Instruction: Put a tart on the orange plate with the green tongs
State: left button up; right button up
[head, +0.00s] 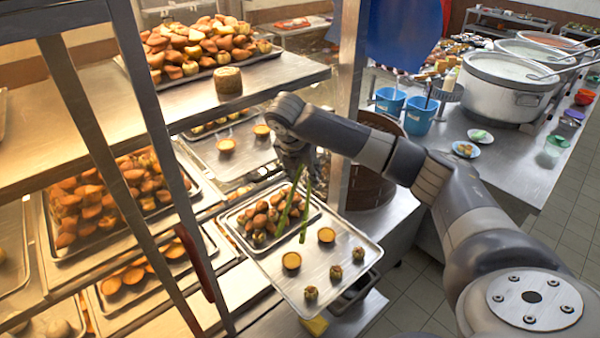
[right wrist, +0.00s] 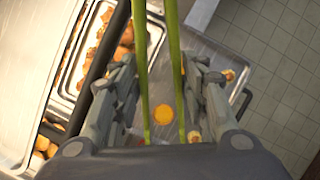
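My right gripper (head: 300,172) is above the metal tray (head: 318,280) and holds the green tongs (head: 306,208). The tongs point down with their two arms apart. In the right wrist view the tong arms (right wrist: 143,75) run between the gripper fingers (right wrist: 155,85). Two round golden tarts lie on the tray, a farther tart (head: 326,235) and a nearer tart (head: 291,260). The tong tips are above the tray; contact with a tart cannot be told. One orange tart (right wrist: 164,114) shows between the tong arms. I cannot make out an orange plate for sure. My left gripper is out of view.
Several small pastries (head: 336,272) stand on the tray's right side, with a pastry pile at its back left. A metal rack post (head: 352,60) and shelf (head: 180,105) stand close. On the right counter are a small plate with food (head: 465,149), blue containers (head: 420,115) and stockpots (head: 508,85).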

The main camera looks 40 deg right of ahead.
jog(key=shift+f, duration=2.7)
jog(key=shift+o, duration=0.7)
